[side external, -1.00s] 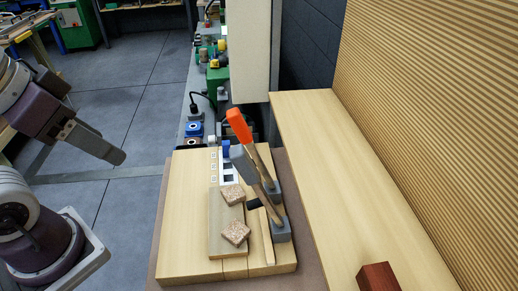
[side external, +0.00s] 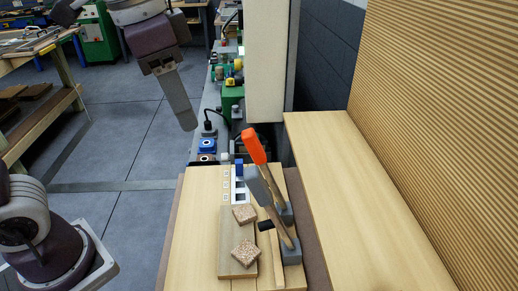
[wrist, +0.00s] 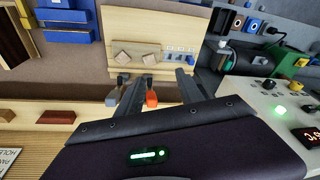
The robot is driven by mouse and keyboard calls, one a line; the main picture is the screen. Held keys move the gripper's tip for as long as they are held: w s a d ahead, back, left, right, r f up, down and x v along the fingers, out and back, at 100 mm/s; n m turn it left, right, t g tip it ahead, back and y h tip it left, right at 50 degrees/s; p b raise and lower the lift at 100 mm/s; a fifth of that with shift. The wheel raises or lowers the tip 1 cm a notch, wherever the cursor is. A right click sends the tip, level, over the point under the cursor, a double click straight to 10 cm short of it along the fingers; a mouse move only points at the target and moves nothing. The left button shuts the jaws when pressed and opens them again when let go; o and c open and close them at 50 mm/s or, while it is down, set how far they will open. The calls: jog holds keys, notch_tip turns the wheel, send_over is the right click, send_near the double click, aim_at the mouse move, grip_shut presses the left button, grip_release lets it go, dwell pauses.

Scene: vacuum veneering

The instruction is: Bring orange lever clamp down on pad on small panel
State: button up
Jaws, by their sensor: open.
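The orange-handled lever clamp (side external: 254,147) stands with its lever raised and tilted; its orange handle (wrist: 152,98) also shows in the wrist view, beyond and between my fingers. A second lever clamp with a grey handle (side external: 257,187) stands beside it, also raised. The small panel (side external: 233,268) lies on the wooden board and carries two speckled square pads, one farther back (side external: 245,213) and one nearer (side external: 245,254). My gripper (side external: 186,120) is open and empty, up and left of the clamps in the side view, apart from them. The wrist view shows its two spread fingers (wrist: 160,78).
The wooden board (side external: 196,230) bears the clamps. A pale upright column (side external: 266,60) stands behind, near the clamp handles. A long pale panel (side external: 370,200) lies to the right. Machine controls (side external: 208,146) sit behind the board. Open floor lies left.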

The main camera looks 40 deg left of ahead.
aim_at(254, 144)
jog(key=w+d+m, duration=0.1)
jog(key=w+d, duration=0.1)
jog(key=w+d+m+g, duration=0.1)
jog(key=w+d, duration=0.1)
jog(key=w+d+f+m+g, duration=0.1)
jog(key=w+d, duration=0.2)
jog(key=shift+w+m, duration=0.1)
jog(key=shift+m, duration=0.3)
jog(key=shift+w+d+f+g, duration=0.15)
jog(key=shift+w+f+g, duration=0.05)
jog(key=shift+g, duration=0.1)
notch_tip(254, 144, down, 7)
jog(key=shift+r, duration=0.1)
grip_shut()
dwell(0.4)
